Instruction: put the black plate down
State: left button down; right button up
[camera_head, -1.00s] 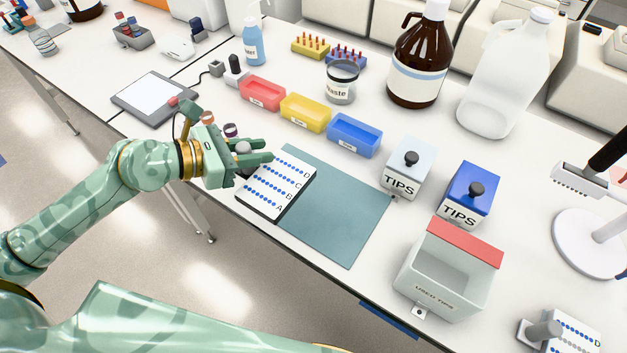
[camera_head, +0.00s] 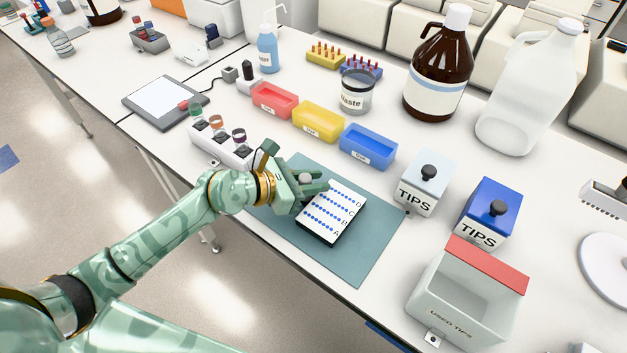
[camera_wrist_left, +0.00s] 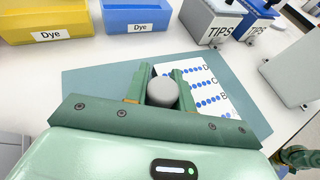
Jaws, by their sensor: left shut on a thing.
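The black plate (camera_head: 334,213) has a dark body and a white top with rows of blue dots and letters. My left gripper (camera_head: 312,183) is shut on the plate's grey knob, which also shows between the fingers in the left wrist view (camera_wrist_left: 162,92). The plate is over the teal mat (camera_head: 355,265); I cannot tell whether it touches the mat. In the left wrist view the fingers and knob cover part of the plate (camera_wrist_left: 228,108). A green part of my other arm, perhaps the right gripper (camera_wrist_left: 300,158), shows at the lower right edge.
Red (camera_head: 274,100), yellow (camera_head: 318,122) and blue (camera_head: 367,147) dye troughs stand behind the mat. White (camera_head: 423,190) and blue (camera_head: 487,213) tip boxes and a used-tips bin (camera_head: 466,305) stand to its right. A tube rack (camera_head: 218,146) is left. Bare mat surrounds the plate.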

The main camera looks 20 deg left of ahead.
pick_arm(q)
jog(key=shift+f, duration=0.15)
jog(key=c, duration=1.2)
grip_release()
jog(key=shift+r, duration=0.25)
jog(key=p+v, duration=0.1)
jog(key=v, duration=1.1)
